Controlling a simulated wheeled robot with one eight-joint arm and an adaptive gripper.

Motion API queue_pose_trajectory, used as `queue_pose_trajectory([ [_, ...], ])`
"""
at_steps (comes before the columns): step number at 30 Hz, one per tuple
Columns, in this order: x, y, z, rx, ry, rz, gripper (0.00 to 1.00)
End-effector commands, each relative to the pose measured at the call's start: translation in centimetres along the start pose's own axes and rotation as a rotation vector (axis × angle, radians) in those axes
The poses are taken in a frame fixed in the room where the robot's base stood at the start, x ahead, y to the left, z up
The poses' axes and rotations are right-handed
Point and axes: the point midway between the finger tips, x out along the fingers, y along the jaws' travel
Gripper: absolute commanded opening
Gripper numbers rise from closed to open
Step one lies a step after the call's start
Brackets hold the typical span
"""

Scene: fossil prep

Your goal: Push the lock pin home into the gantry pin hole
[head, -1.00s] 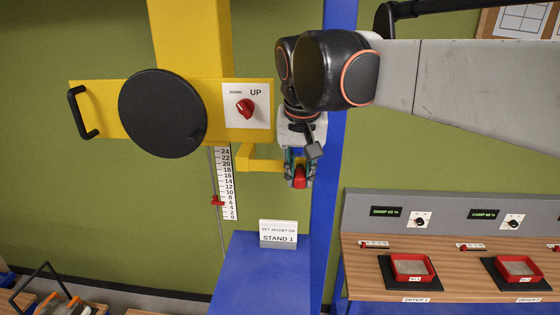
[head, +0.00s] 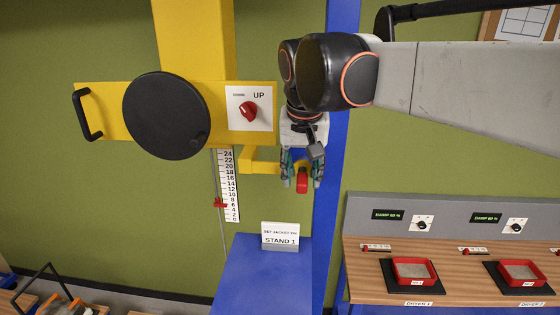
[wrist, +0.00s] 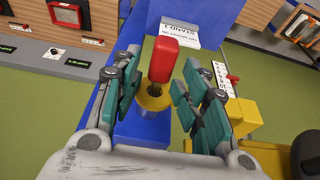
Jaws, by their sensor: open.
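The lock pin has a red handle (head: 302,183). In the wrist view, the pin (wrist: 163,58) stands with a short dark shaft entering a yellow collar (wrist: 155,101); how deep it sits I cannot tell. The yellow bracket (head: 262,167) of the gantry reaches toward it in the head view. My gripper (head: 302,184) is open, with its teal-padded fingers on either side of the pin. In the wrist view, my gripper (wrist: 157,72) shows gaps between both fingers and the handle. The hole itself is hidden.
The yellow gantry carries a black disc (head: 166,115), a red UP knob (head: 249,111) and a height scale (head: 228,185). A blue post (head: 342,60) stands close behind my gripper. Below is blue Stand 1 (head: 262,275). Dryers with red trays (head: 414,271) are at right.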

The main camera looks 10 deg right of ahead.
Motion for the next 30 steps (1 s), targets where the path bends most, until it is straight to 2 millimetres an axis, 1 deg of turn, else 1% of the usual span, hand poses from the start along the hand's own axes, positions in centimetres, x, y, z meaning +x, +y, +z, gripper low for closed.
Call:
queue_pose_trajectory([
  [1, -0.2, 0.0, -0.3, 0.000, 0.006, 0.001, 0.42],
  [5, -1.2, 0.0, -0.2, -0.001, 0.007, 0.001, 0.42],
  [8, -2.8, 0.0, -0.1, -0.001, 0.006, 0.001, 0.42],
  [15, -7.8, -0.1, 0.1, -0.001, 0.004, 0.000, 0.42],
  [18, -9.5, -0.1, 0.2, -0.001, 0.003, 0.000, 0.42],
  [21, -10.8, -0.1, 0.2, -0.001, 0.003, 0.000, 0.42],
  [25, -11.9, -0.1, 0.3, -0.001, 0.003, 0.000, 0.42],
  [30, -12.2, -0.1, 0.3, 0.000, 0.002, 0.000, 0.42],
])
